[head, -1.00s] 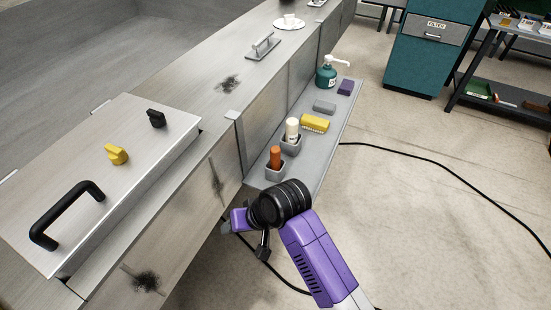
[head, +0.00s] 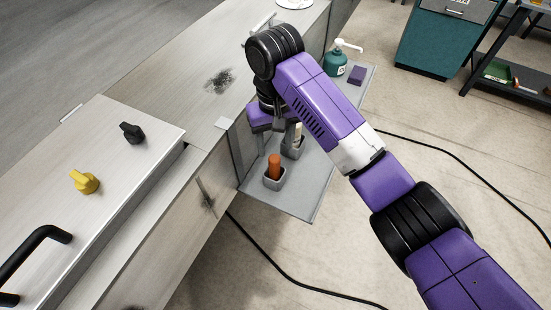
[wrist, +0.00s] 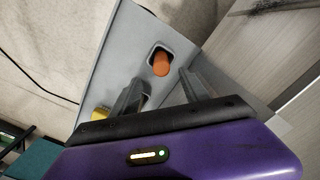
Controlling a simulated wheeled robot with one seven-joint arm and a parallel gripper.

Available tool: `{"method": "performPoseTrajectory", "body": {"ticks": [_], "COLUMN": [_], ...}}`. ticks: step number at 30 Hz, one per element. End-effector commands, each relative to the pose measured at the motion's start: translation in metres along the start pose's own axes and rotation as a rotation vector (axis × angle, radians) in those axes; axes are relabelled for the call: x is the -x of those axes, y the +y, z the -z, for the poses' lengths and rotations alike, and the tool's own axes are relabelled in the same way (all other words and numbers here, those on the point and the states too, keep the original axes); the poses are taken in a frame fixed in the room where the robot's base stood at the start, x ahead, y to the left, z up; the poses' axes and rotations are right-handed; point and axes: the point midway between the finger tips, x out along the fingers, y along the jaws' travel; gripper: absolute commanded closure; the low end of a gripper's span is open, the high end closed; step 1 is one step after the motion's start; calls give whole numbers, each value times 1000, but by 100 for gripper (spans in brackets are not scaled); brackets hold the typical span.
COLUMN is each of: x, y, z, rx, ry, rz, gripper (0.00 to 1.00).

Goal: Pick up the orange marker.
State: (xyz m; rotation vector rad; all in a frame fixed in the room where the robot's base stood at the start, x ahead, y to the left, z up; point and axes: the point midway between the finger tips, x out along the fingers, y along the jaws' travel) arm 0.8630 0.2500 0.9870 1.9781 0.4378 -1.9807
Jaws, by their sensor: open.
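The orange marker (head: 275,163) stands upright in a small grey square cup (head: 274,182) on the grey side shelf. In the wrist view the orange marker (wrist: 161,64) shows end-on in its cup, just beyond the fingertips and roughly between them. My gripper (head: 275,148) is open and empty, pointing down above the shelf, slightly behind the orange marker in the head view. Its two fingers (wrist: 161,76) spread apart in the wrist view. No contact with the marker is visible. The marker's lower part is hidden in the cup.
A teal pump bottle (head: 336,62) and a purple block (head: 357,75) sit at the shelf's far end. The metal counter (head: 180,115) borders the shelf on the left.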

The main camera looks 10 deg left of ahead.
Motion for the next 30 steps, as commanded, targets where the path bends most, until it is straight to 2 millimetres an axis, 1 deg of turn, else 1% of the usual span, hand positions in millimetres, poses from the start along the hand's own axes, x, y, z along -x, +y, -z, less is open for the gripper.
{"method": "performPoseTrajectory", "body": {"ticks": [3,8,16,20,26,30], "x": [-13,-28,-65,-72,-73,-72], "y": [0,-1,-3,-3,-3,-3], "z": [-1,-2,-3,-3,-3,-3], "rx": [0,0,0,1,1,1], "ry": [-3,-2,-2,0,0,1], "rz": [-1,0,0,1,1,1], "gripper": [46,46,46,46,46,74]}}
